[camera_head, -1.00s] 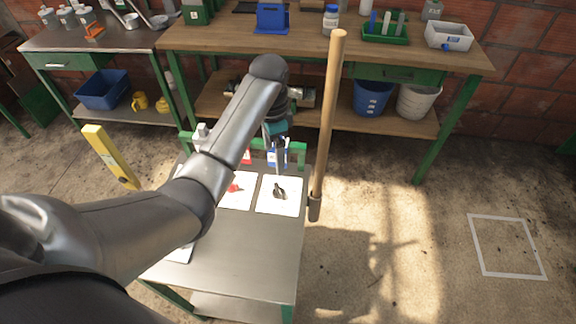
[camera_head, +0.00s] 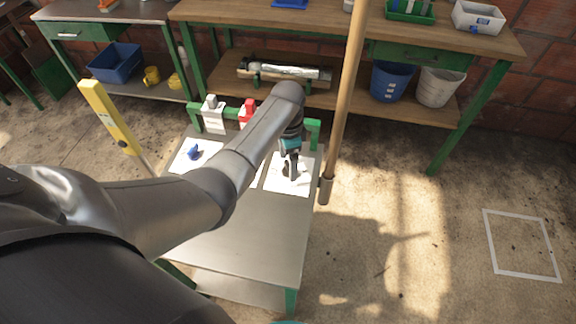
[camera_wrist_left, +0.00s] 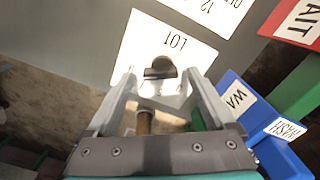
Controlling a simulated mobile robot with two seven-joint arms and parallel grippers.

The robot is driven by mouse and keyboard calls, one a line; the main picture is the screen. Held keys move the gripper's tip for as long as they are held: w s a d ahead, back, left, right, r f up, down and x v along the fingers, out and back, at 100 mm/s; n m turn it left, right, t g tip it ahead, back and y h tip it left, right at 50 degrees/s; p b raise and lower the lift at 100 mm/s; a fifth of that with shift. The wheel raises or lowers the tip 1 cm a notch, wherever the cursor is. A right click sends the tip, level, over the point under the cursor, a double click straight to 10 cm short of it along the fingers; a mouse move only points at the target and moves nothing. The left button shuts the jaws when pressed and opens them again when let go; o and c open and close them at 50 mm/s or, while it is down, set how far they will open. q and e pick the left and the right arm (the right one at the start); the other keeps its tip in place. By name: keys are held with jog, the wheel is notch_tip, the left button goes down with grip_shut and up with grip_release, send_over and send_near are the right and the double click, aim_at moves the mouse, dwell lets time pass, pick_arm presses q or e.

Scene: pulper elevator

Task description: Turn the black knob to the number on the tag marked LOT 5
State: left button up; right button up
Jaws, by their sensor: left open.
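The black knob (camera_head: 291,170) stands on the white card (camera_head: 305,186) at the right of the grey table. My left gripper (camera_head: 291,165) is right over it, pointing down. In the left wrist view the black knob (camera_wrist_left: 161,68) shows between the tips of the open left gripper (camera_wrist_left: 160,80); I cannot tell whether they touch it. The card under it (camera_wrist_left: 145,40) reads "LOT", upside down, with no number legible. A neighbouring card (camera_wrist_left: 205,12) shows "12". I cannot make out a tag reading LOT 5.
The green rail (camera_head: 233,112) behind the cards carries a white holder (camera_head: 213,115) and a red one (camera_head: 248,114). A blue tag block (camera_wrist_left: 255,115) is close to my left gripper. A blue knob (camera_head: 193,152) sits on the left card. A wooden pole (camera_head: 345,100) stands at right.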

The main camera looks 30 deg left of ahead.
pick_arm(q)
jog(key=shift+f, duration=0.45)
jog(key=c, duration=1.4)
